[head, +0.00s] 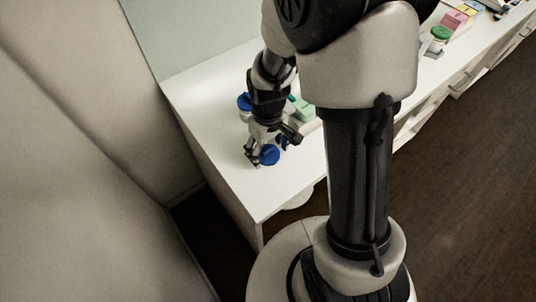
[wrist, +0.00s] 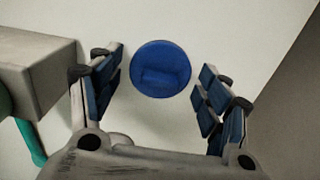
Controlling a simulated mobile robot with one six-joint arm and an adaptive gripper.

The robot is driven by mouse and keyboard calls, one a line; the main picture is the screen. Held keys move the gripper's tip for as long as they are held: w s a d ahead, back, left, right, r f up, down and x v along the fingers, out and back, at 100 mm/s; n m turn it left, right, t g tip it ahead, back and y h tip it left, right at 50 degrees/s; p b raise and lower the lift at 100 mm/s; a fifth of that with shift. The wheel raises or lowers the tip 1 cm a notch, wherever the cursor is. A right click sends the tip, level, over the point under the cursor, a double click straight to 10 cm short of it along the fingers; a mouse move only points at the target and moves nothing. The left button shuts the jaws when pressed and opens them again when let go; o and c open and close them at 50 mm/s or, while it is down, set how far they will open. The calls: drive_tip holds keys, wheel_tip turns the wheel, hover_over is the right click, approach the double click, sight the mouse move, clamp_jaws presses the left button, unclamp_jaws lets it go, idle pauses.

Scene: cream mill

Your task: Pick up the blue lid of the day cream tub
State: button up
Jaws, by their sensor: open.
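A round blue lid (wrist: 160,69) lies between the two open fingers of my gripper (wrist: 162,88) in the wrist view, a little toward their tips, with a gap on each side. In the head view the blue lid (head: 269,155) shows on the white counter, right beside my gripper (head: 262,160). Whether a tub is under the lid I cannot tell. My gripper is open and empty.
Another blue-topped thing (head: 244,101) stands behind my gripper on the white counter (head: 215,90). A pale green box (head: 303,110) is to the right. In the wrist view a grey block (wrist: 35,70) and a green piece (wrist: 30,142) are left of the fingers. The counter's edge is close on the right.

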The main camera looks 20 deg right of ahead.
drive_tip(key=shift+c, duration=0.5)
drive_tip(key=c, duration=0.5)
